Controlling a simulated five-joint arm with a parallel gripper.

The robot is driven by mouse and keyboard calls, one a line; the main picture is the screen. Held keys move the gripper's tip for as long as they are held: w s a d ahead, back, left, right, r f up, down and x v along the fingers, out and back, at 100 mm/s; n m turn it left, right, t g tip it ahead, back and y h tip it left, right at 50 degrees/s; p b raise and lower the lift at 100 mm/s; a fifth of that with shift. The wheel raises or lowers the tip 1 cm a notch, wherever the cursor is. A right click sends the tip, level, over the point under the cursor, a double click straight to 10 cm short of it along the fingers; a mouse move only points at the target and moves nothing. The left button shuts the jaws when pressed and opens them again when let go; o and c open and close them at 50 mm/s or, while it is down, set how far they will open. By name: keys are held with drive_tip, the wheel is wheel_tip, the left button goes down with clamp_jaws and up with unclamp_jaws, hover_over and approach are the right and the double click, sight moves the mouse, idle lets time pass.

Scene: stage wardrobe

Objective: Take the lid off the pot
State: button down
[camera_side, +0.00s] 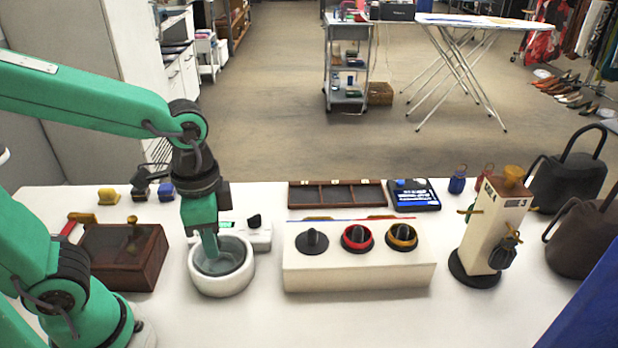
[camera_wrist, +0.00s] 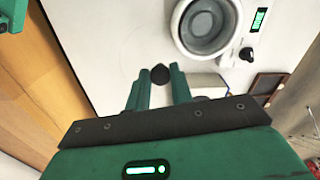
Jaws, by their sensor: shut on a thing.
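A round white pot (camera_side: 221,287) with a grey inside stands on the white table, left of centre in the side view. In the wrist view, the pot (camera_wrist: 180,22) shows at the top, right of the fingers. My gripper (camera_side: 210,255) points down at the pot in the side view. In the wrist view, my gripper (camera_wrist: 160,82) is shut on a small dark knob (camera_wrist: 160,73). The lid's disc is not clear in either view. I cannot tell how far the knob is from the pot.
Behind the pot is a white device (camera_side: 258,240) with a dark dial. A brown box (camera_side: 148,270) stands left of it, a cream block with three knobs (camera_side: 358,277) right. A cream post (camera_side: 488,235) and dark bags (camera_side: 568,183) stand further right. The front table is clear.

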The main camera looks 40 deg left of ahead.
drive_tip(key=shift+s+d+r, duration=0.45)
drive_tip(key=shift+d+r, duration=0.1)
drive_tip(key=shift+d, duration=0.25)
drive_tip(key=shift+w, duration=0.1)
drive_tip(key=shift+w+a+n, duration=0.15)
drive_tip(key=shift+w+n, duration=0.15)
drive_tip(key=shift+w, duration=0.3)
drive_tip(key=w+a+f+n, duration=0.3)
drive_tip(key=w+a+n, duration=0.1)
drive_tip(key=w+a, duration=0.5)
drive_tip(key=w+a+f+n, duration=0.2)
drive_tip(key=w+a+n, duration=0.3)
drive_tip(key=w, duration=0.6)
drive_tip(key=shift+m, duration=0.3)
drive_tip(key=a+f, duration=0.2)
drive_tip(key=a, duration=0.2)
drive_tip(key=w+a+f, duration=0.1)
drive_tip(key=a+f, duration=0.2)
drive_tip(key=a, duration=0.1)
drive_tip(key=a+f, duration=0.2)
drive_tip(key=a, duration=0.2)
drive_tip(key=shift+w+a+f, duration=0.2)
drive_tip(key=shift+w, duration=0.1)
drive_tip(key=shift+f, duration=2)
drive_tip(key=shift+f, duration=0.15)
